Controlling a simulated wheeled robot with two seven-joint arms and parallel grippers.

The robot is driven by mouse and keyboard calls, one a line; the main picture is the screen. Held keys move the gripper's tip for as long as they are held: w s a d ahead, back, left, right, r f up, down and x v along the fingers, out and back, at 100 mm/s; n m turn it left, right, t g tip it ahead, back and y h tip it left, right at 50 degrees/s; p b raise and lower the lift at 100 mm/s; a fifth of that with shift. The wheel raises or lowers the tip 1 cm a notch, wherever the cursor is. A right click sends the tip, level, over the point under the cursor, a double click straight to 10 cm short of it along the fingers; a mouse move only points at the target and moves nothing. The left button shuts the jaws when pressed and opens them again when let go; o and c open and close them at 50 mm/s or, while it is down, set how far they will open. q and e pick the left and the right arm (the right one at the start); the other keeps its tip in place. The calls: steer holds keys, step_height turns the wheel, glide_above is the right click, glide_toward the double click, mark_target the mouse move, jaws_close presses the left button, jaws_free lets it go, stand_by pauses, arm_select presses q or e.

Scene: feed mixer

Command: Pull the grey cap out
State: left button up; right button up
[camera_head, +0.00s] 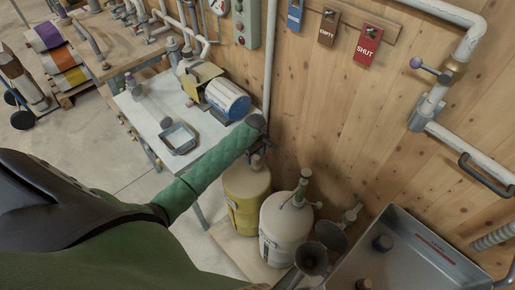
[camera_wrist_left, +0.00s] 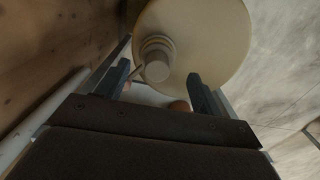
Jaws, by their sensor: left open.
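My left gripper (camera_head: 260,156) hangs at the end of the green-sleeved arm, just above the yellow drum (camera_head: 243,212). In the left wrist view, its two dark fingers (camera_wrist_left: 158,82) are apart, with a stubby grey-beige cap (camera_wrist_left: 157,68) on a stepped neck showing between them. The cap stands up from the round cream top of a drum (camera_wrist_left: 215,35). I cannot tell whether either finger touches the cap. In the head view the cap is hidden behind the gripper. My right gripper does not show.
A cream drum (camera_head: 284,228) with a green neck stands to the right. A white table (camera_head: 147,121) with a blue cylinder (camera_head: 227,98) is at left. The wooden wall (camera_head: 335,125) rises close behind.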

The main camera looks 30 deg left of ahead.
mark_target(257, 157)
arm_select(q)
step_height(257, 157, down, 2)
steer(key=shift+f+p, duration=0.2)
steer(key=shift+p, duration=0.15)
steer(key=shift+d+f, duration=0.1)
steer(key=shift+f, duration=0.05)
steer(key=shift+w+f, duration=0.1)
steer(key=shift+f, duration=0.05)
steer(key=shift+w+d, duration=0.1)
steer(key=shift+c, duration=0.9)
steer(key=c, duration=0.9)
steer(key=shift+o, duration=0.5)
steer(key=shift+c, duration=1)
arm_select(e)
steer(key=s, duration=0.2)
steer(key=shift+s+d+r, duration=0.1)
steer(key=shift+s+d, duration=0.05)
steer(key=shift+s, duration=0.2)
